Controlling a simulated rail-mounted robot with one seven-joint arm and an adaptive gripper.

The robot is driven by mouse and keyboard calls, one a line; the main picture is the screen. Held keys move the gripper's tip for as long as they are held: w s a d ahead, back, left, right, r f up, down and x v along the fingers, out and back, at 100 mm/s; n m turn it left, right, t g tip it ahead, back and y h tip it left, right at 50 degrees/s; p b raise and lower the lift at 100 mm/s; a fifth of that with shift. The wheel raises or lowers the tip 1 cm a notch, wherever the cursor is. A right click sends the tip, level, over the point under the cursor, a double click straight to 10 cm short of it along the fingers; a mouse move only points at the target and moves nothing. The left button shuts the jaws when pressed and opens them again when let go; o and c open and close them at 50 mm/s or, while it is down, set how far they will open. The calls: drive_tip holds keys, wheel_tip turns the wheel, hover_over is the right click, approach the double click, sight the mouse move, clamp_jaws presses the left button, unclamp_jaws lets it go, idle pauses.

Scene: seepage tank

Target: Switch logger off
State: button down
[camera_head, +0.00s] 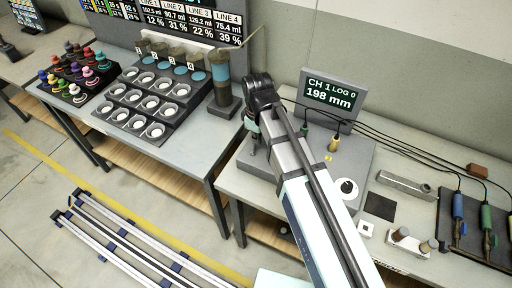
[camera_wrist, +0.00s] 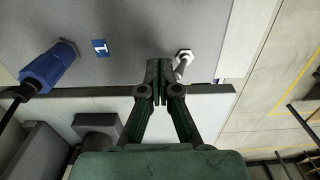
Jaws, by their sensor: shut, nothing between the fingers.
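The logger (camera_head: 362,165) is a grey sloped box on the right bench. Its display (camera_head: 333,94) reads "CH 1 LOG 0" and "198 mm". In the wrist view its grey panel (camera_wrist: 130,30) carries a small metal toggle lever (camera_wrist: 181,67) in a pale hex nut. My gripper (camera_wrist: 159,72) is shut and empty, with its fingertips just left of the lever; I cannot tell whether they touch. In the head view my gripper (camera_head: 253,145) is over the logger's left end, and my arm hides part of the box and the lever.
A blue plug (camera_wrist: 48,67) sits on the panel beside a "1" label (camera_wrist: 100,47). A yellow plug (camera_head: 333,144) and a black-and-white knob (camera_head: 347,187) stand on the logger. Black cables run right. A cylinder on a stand (camera_head: 223,85) is left of my arm.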

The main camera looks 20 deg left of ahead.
drive_tip(key=shift+s, duration=0.65)
drive_tip(key=shift+s+a, duration=0.1)
drive_tip(key=shift+s, duration=0.1)
drive_tip(key=shift+r, duration=0.1)
wheel_tip(320, 180, up, 7)
drive_tip(key=p, duration=0.5)
drive_tip(key=shift+w+p, duration=0.3)
drive_tip(key=shift+w, duration=0.05)
drive_tip(key=f+b, duration=0.1)
drive_tip(key=f, duration=0.1)
drive_tip(key=f+b, duration=0.2)
drive_tip(key=f, duration=0.1)
drive_tip(key=f+b, duration=0.2)
drive_tip(key=shift+s+f, duration=0.15)
drive_tip(key=shift+s, duration=0.15)
